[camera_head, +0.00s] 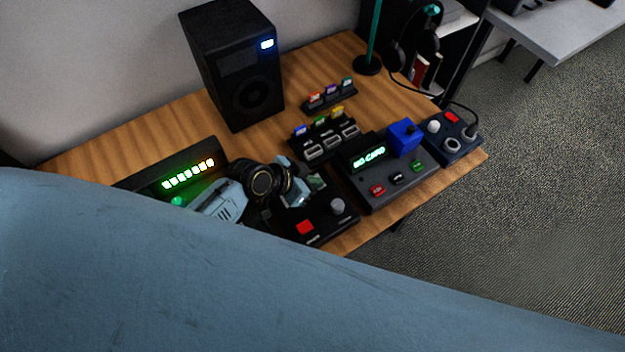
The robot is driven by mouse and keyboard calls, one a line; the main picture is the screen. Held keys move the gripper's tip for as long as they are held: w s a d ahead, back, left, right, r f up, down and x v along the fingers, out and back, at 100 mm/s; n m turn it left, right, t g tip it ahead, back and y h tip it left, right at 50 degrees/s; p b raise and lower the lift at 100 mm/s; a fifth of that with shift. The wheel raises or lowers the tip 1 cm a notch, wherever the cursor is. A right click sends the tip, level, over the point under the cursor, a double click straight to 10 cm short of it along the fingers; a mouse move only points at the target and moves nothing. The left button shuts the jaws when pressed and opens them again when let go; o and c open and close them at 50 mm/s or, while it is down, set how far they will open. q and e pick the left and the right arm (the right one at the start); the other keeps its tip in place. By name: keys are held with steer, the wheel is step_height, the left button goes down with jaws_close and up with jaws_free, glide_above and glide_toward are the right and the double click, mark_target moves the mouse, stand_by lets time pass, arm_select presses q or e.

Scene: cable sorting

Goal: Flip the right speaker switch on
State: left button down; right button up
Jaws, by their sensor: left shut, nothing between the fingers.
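A black speaker (218,88) stands upright at the back left of the wooden table, with a lit blue-white light on its upper front. No second speaker shows, and I cannot make out a speaker switch for certain. My left gripper (303,186) is shut and empty. It is over the front middle of the table, close above a black box (322,224) with a red button and a grey knob. The gripper and wrist hide part of that box; I cannot tell if they touch it. My right gripper is not in view.
A panel with lit green and yellow bars (189,174) lies at left. A "NO CARD" console (384,186) with a blue block (404,137), card racks (322,138) and a knob box (459,146) fill the right. A headphone stand (368,65) rises behind. My large blue-grey part hides the foreground.

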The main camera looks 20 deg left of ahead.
arm_select(q)
steer(key=shift+w+a+r, duration=0.1)
steer(key=shift+w+a, duration=0.4)
steer(key=shift+r+p, duration=0.6)
steer(key=shift+p, duration=0.05)
step_height(320, 180, up, 3)
steer(key=p, duration=0.3)
steer(key=shift+s+d, duration=0.15)
steer(key=s+d+p+v, duration=0.1)
steer(key=v, duration=0.8)
steer(key=shift+s+r, duration=0.3)
steer(key=shift+a, duration=0.15)
